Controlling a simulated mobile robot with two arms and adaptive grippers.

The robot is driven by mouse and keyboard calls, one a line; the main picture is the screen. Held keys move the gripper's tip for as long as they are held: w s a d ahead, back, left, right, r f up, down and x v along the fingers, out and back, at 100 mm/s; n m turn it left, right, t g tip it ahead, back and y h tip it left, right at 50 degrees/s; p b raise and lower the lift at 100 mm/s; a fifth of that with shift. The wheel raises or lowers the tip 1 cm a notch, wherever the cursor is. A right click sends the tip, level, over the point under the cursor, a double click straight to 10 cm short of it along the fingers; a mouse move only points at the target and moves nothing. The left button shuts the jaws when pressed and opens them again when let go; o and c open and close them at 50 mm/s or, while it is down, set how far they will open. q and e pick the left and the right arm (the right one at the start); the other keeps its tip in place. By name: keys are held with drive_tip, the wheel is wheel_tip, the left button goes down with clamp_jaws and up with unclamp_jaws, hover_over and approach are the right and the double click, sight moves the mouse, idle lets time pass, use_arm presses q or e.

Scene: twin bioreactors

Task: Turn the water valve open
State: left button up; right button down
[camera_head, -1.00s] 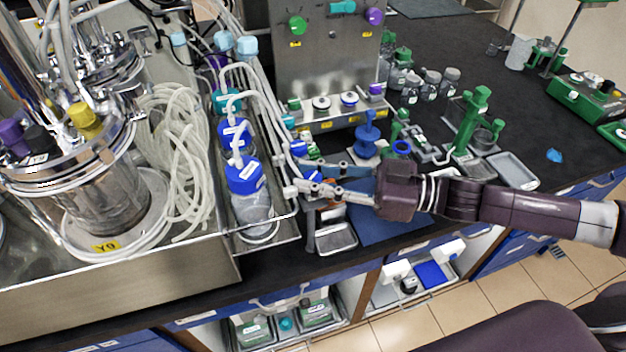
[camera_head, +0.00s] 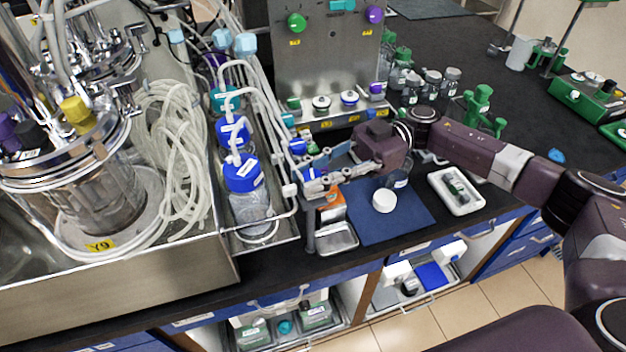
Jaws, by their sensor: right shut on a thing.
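My right gripper (camera_head: 318,172) is at the right edge of the steel bioreactor bench, beside the tubing and the blue-capped bottles. Its two grey fingers point left and sit around a small blue part (camera_head: 309,174), which looks like the water valve's handle. The fingers are shut on it and cover much of it, so I cannot tell its exact angle. A grey upright pipe (camera_head: 310,232) stands just below the fingers. My left gripper is not in view.
Blue-capped bottles (camera_head: 243,174) and white tubing stand close to the left of the fingers. To the right are a blue mat (camera_head: 405,222) with a round white item (camera_head: 384,201), and a white tray (camera_head: 443,207). A steel panel (camera_head: 325,65) rises behind.

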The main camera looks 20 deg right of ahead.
sight(312, 175)
drive_tip(key=shift+n+g+h+b, duration=0.5)
drive_tip(key=shift+n+g+b, duration=0.45)
drive_tip(key=shift+g, duration=0.55)
drive_tip(key=shift+r, duration=0.1)
drive_tip(key=c, duration=1.7)
unclamp_jaws()
drive_tip(key=shift+o, duration=0.2)
drive_tip(key=shift+n, duration=0.25)
wheel_tip(312, 175, up, 10)
